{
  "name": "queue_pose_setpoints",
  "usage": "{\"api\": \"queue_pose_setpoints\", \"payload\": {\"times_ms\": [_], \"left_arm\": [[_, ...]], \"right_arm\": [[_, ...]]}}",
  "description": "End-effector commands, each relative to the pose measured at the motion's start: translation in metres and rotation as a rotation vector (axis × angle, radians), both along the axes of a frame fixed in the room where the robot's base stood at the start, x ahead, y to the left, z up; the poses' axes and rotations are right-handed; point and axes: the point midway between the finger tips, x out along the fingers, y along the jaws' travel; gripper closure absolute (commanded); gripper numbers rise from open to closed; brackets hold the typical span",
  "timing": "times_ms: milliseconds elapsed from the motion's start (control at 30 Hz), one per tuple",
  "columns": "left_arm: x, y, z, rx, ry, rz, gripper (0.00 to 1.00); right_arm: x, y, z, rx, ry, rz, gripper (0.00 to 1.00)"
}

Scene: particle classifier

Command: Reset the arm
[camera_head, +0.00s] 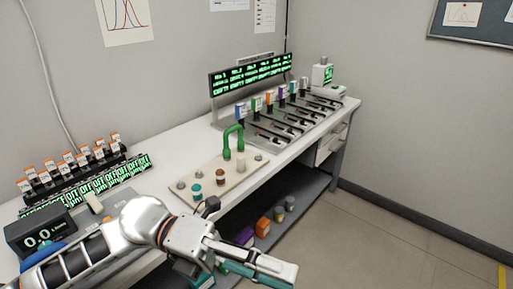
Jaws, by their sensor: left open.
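My left arm comes in from the lower left, in front of the bench. My left gripper (279,274) is open and points to the right and slightly down. It looks empty, clear of the white bench (185,152), in front of its front edge and lower shelf. Part of its lower finger is cut off by the picture's bottom edge. My right gripper is not in view.
A beige board (214,179) with a green arch (233,137) and small jars stands mid-bench. A display (252,73) and a row of stations (285,122) stand behind. A scale (40,233) sits near my arm. The floor (390,225) at right is clear.

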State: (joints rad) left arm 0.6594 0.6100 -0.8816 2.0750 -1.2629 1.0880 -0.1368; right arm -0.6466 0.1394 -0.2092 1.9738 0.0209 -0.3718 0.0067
Motion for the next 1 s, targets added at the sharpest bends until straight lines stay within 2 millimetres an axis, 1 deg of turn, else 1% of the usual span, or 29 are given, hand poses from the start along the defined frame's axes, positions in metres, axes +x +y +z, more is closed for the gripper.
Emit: {"api": "queue_pose_setpoints", "payload": {"times_ms": [33, 100, 167, 200, 267, 300, 367, 400, 467, 500, 567, 600, 667, 700, 767, 800, 833, 867, 900, 967, 1000], "left_arm": [[0.006, -0.006, 0.008, -0.081, 0.086, 0.053, 0.55], [0.022, -0.009, 0.020, -0.181, 0.199, 0.138, 0.55], [0.039, -0.008, 0.025, -0.259, 0.301, 0.217, 0.55], [0.052, -0.005, 0.027, -0.309, 0.371, 0.274, 0.55], [0.073, 0.002, 0.024, -0.375, 0.477, 0.364, 0.55], [0.087, 0.009, 0.019, -0.415, 0.553, 0.427, 0.55], [0.107, 0.021, 0.006, -0.468, 0.667, 0.524, 0.55], [0.120, 0.031, -0.006, -0.500, 0.744, 0.592, 0.55], [0.138, 0.048, -0.030, -0.538, 0.861, 0.698, 0.55], [0.148, 0.061, -0.049, -0.559, 0.942, 0.770, 0.55], [0.158, 0.080, -0.082, -0.582, 1.063, 0.879, 0.55], [0.162, 0.094, -0.107, -0.593, 1.144, 0.951, 0.55], [0.163, 0.113, -0.143, -0.601, 1.255, 1.054, 0.55], [0.161, 0.126, -0.168, -0.602, 1.325, 1.119, 0.55], [0.153, 0.144, -0.205, -0.598, 1.429, 1.213, 0.55], [0.145, 0.155, -0.230, -0.592, 1.495, 1.273, 0.55], [0.138, 0.163, -0.248, -0.585, 1.544, 1.317, 0.55], [0.130, 0.171, -0.265, -0.578, 1.590, 1.361, 0.55], [0.118, 0.181, -0.288, -0.566, 1.652, 1.414, 0.55], [0.098, 0.194, -0.319, -0.547, 1.736, 1.491, 0.55], [0.085, 0.202, -0.337, -0.532, 1.787, 1.537, 0.55]], "right_arm": [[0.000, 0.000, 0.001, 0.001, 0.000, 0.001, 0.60], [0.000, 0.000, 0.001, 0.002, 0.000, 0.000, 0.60], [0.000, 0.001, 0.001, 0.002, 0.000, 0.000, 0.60], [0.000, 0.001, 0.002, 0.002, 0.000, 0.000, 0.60], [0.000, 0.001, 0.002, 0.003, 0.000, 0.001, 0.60], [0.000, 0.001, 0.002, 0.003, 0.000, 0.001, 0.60], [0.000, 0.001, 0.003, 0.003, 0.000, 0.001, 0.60], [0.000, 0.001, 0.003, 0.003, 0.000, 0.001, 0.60], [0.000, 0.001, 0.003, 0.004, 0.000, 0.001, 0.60], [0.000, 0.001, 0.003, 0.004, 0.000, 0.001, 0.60], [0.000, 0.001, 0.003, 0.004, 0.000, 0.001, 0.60], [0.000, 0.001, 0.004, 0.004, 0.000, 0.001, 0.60], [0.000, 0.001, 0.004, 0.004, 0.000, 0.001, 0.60], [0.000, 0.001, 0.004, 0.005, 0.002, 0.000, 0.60], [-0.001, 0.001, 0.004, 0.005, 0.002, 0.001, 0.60], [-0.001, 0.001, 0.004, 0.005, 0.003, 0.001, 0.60], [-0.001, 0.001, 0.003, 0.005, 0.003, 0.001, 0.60], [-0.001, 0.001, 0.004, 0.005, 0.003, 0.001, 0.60], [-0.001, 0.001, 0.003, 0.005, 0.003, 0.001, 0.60], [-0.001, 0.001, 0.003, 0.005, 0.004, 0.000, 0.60], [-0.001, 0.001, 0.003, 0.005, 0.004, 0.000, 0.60]]}}
